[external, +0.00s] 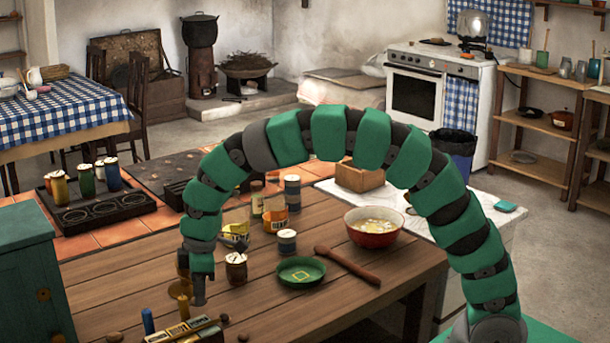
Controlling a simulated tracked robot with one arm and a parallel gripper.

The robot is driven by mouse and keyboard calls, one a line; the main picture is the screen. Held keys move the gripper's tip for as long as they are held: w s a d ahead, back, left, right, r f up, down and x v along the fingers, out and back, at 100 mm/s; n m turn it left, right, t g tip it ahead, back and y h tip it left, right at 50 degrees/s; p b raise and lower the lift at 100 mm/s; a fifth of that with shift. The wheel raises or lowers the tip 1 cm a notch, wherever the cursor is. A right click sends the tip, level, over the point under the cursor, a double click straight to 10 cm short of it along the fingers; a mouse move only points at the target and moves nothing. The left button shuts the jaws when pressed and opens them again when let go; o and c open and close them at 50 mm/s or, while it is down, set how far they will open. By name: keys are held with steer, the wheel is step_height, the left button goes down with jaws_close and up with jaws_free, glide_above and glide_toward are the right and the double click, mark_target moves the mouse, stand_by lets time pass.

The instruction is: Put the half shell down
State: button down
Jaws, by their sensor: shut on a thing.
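My gripper (197,289) points down at the left part of the wooden table, at the end of my green segmented arm. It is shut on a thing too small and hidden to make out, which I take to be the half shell. A brass-coloured stemmed cup (182,300) stands just left of the fingers; I cannot tell whether they touch it. A red bowl (373,236) with pale yellow contents stands further right.
A brown pot (236,269) stands close right of my gripper, with jars (287,242) behind. A box with small bottles (185,330) is at the front. A wooden spoon (347,265) lies beside the green dish. The front right tabletop is clear.

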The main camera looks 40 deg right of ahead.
steer(key=shift+s+d+r, duration=0.15)
steer(key=shift+s+d, duration=0.55)
steer(key=shift+s, duration=0.15)
